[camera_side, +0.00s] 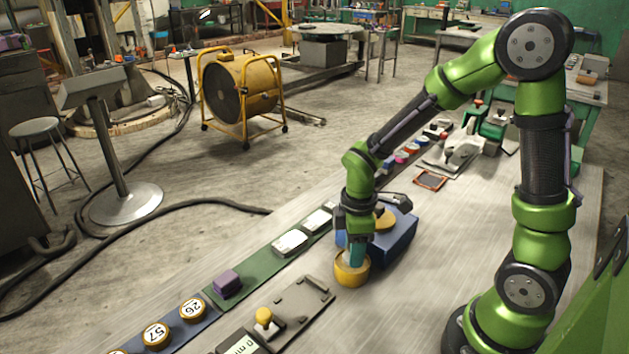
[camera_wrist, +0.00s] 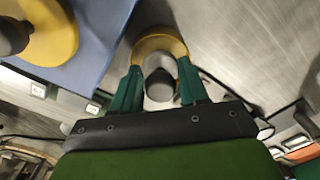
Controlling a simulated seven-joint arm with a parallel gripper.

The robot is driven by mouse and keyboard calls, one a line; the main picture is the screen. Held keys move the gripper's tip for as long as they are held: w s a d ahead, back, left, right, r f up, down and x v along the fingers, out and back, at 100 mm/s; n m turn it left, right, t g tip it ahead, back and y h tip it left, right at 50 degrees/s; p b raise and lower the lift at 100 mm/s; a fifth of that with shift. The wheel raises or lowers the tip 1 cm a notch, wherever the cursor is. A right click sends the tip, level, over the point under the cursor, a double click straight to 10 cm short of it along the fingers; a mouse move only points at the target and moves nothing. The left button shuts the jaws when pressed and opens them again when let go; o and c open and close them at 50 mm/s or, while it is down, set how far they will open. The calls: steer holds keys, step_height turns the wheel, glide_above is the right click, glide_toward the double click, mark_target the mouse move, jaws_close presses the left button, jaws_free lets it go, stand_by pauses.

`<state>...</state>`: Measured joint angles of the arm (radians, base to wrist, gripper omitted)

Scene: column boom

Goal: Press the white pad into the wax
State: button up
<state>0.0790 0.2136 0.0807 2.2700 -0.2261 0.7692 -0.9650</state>
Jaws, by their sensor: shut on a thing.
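My gripper (camera_wrist: 160,88) points down in front of the blue box, with its teal fingers on both sides of a grey knob (camera_wrist: 160,85). The knob rises from a yellow round piece (camera_wrist: 161,42). In the side view the yellow round piece (camera_side: 351,271) is under my gripper (camera_side: 355,254), at or just above the bench; I cannot tell if it touches. Its underside is hidden. I cannot pick out a white pad or wax with certainty. White flat blocks (camera_side: 290,243) lie on the green strip to the left.
The blue box (camera_side: 391,240) stands close behind my gripper and bears another yellow round piece (camera_side: 384,220). A grey plate (camera_side: 303,302), a small yellow knob (camera_side: 263,317), a purple block (camera_side: 227,283) and numbered discs (camera_side: 156,335) lie nearer the camera. Bench right of my gripper is clear.

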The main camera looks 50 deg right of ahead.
steer(key=shift+r, duration=2.95)
steer(key=shift+r+m, duration=0.1)
steer(key=shift+m, duration=0.3)
steer(key=w+r+m, duration=0.6)
steer(key=r+m, duration=0.1)
steer(key=m, duration=0.1)
steer(key=s+f, duration=0.6)
steer(key=f, duration=0.1)
steer(key=shift+s+f, duration=0.1)
steer(key=shift+s, duration=0.1)
steer(key=shift+w+f, duration=0.15)
steer(key=shift+f, duration=2.95)
steer(key=shift+f, duration=0.5)
